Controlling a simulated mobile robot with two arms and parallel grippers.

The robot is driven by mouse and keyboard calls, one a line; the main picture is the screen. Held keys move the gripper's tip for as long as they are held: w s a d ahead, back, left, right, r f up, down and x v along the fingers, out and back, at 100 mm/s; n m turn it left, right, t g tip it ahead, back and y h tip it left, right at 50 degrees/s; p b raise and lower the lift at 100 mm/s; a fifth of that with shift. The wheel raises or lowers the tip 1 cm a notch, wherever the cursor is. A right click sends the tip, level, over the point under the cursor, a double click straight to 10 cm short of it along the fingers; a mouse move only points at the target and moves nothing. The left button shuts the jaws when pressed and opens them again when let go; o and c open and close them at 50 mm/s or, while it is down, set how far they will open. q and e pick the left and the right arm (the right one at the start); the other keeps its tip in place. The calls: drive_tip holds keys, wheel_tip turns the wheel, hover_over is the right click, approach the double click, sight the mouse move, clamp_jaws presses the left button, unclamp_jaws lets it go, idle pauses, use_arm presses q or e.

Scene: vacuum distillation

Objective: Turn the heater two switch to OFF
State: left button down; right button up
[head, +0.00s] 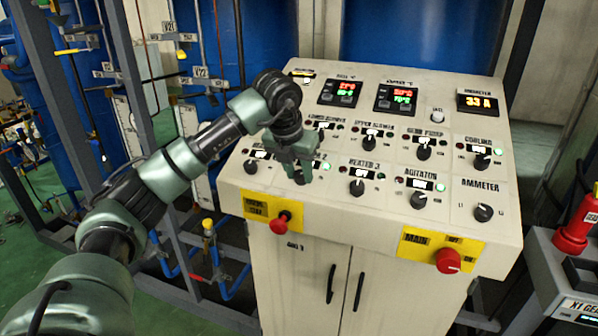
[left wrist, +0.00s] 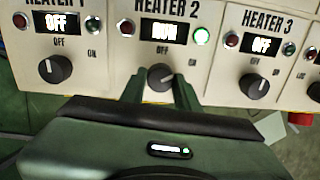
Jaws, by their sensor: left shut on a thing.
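The heater two switch is a dark round knob (left wrist: 160,77) under the HEATER 2 label in the left wrist view. Its display (left wrist: 164,31) appears to read RUN, and the green lamp (left wrist: 202,36) beside it is lit. OFF is printed above the knob and ON to its right. My left gripper (left wrist: 160,88) has one finger on each side of the knob and is shut on it. In the head view my left gripper (head: 298,170) reaches down to the front left of the panel and covers most of this switch. My right gripper is not in view.
The heater 1 knob (left wrist: 55,69) and heater 3 knob (left wrist: 254,86) flank the fingers; both displays read OFF. A red emergency-stop button (head: 281,222) and a red main switch (head: 448,260) stick out of the cabinet front below. Other knobs lie right and behind.

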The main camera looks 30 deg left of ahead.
use_arm(q)
drive_tip(key=shift+f+n+b, duration=0.1)
drive_tip(key=shift+n+b, duration=0.55)
drive_tip(key=shift+n, duration=0.45)
drive_tip(key=n+b, duration=0.1)
drive_tip(key=n, duration=0.2)
drive_tip(key=shift+n+b, duration=0.3)
drive_tip(key=shift+b, duration=0.1)
drive_tip(key=n+b, duration=0.2)
drive_tip(key=n, duration=0.3)
drive_tip(key=shift+d+n, duration=0.1)
drive_tip(key=shift+n, duration=0.6)
drive_tip(key=c, duration=1)
unclamp_jaws()
drive_tip(key=shift+c, duration=0.2)
